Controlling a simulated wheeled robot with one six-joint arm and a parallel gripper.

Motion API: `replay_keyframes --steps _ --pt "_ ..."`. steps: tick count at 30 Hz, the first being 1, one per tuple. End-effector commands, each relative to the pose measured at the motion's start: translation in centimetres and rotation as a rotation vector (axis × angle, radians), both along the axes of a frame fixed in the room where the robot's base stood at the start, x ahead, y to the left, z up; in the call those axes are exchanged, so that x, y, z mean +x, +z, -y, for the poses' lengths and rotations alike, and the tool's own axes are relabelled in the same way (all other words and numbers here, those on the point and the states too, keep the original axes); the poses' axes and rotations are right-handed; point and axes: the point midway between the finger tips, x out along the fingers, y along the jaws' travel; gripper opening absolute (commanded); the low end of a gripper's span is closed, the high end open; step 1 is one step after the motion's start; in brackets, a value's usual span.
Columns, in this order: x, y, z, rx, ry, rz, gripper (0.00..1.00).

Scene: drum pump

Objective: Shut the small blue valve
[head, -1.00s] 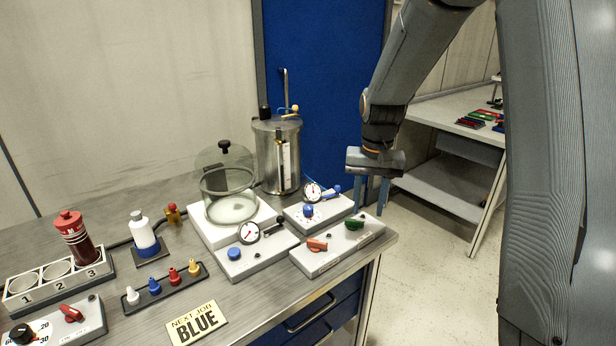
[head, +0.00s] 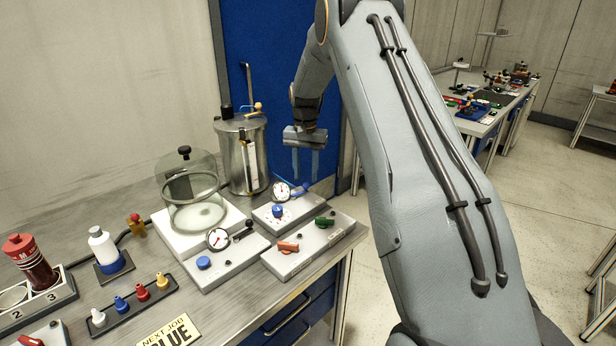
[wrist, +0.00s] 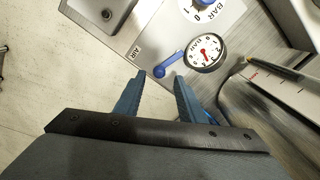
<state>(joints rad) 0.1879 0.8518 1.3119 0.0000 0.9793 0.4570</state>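The small blue valve (head: 304,187) is a blue lever beside a round gauge (head: 281,191) on a white block (head: 265,215) at the back right of the bench. In the wrist view the blue lever (wrist: 170,64) lies slantwise, its rounded end close to an AIR label and its other end near the gauge (wrist: 205,52). My gripper (head: 305,174) is open and empty above the lever's side of the block. In the wrist view the open fingertips (wrist: 159,80) appear just short of the lever's rounded end. Whether they touch it I cannot tell.
A steel canister (head: 240,158) stands close behind-left of my gripper. A front block (head: 300,262) carries red and green levers. A glass bell jar (head: 190,195) and another gauge block (head: 205,275) are to the left. The bench's right edge is close by.

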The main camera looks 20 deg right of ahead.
Motion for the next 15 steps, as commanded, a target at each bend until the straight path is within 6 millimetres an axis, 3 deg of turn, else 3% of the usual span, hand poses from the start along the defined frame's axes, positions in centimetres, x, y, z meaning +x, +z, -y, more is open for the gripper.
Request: replay_keyframes --steps 6,15 --pt "0.0 -2.3 0.0 0.0 0.0 0.0 0.36" --pt "0.0 -2.9 0.2 -0.001 -0.002 0.001 0.36"
